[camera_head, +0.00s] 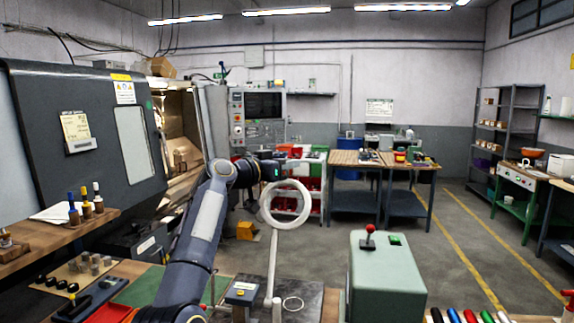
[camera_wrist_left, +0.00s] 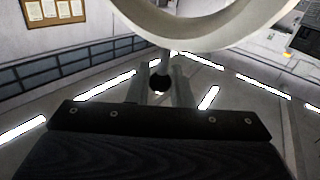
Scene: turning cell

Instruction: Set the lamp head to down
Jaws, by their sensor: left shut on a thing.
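The lamp head is a white ring (camera_head: 307,209) at the top of a thin pale stem (camera_head: 272,262), with its open face turned roughly toward the head camera. My left arm reaches up from the bottom, and my dark left gripper (camera_head: 273,170) is at the ring's upper left edge. In the left wrist view the ring (camera_wrist_left: 205,36) fills the top, and the left fingers (camera_wrist_left: 160,84) are close together around a small dark round part below it. Most of this part is hidden in the head view. My right gripper is not in view.
A pale green box (camera_head: 386,278) with a red-knobbed lever stands right of the lamp. A small blue-grey box with a button (camera_head: 241,292) is left of the stem. The big lathe (camera_head: 85,140) is at the left. Work tables (camera_head: 358,158) stand at the back, with open floor before them.

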